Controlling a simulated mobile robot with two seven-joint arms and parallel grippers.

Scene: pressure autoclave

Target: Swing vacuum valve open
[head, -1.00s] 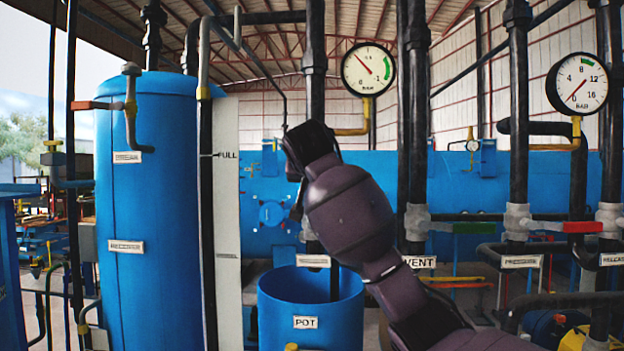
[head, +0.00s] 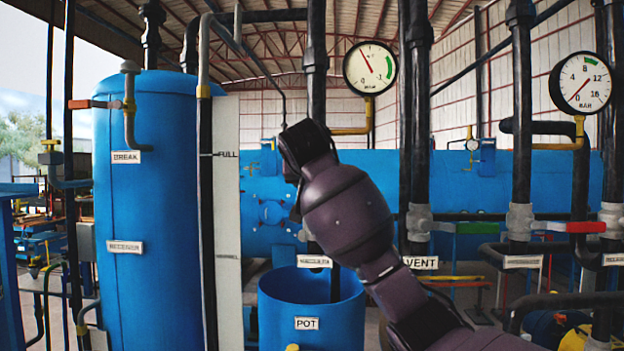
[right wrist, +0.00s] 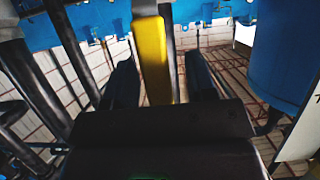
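The vacuum label (head: 313,261) hangs on a dark vertical pipe (head: 316,60) in the middle of the head view. My right arm covers most of the valve there, and the valve's handle is hidden in that view. In the right wrist view a yellow handle (right wrist: 151,55) stands between the two dark fingers of my right gripper (right wrist: 163,85). The fingers are apart, with a visible gap on the right side of the handle. Contact on the left side cannot be told. My left gripper is not in view.
A vacuum gauge (head: 370,68) is above. The vent valve with a green handle (head: 476,228) and a pressure valve with a red handle (head: 586,227) lie to the right. A blue receiver tank (head: 160,210) stands left, a blue pot (head: 280,315) below.

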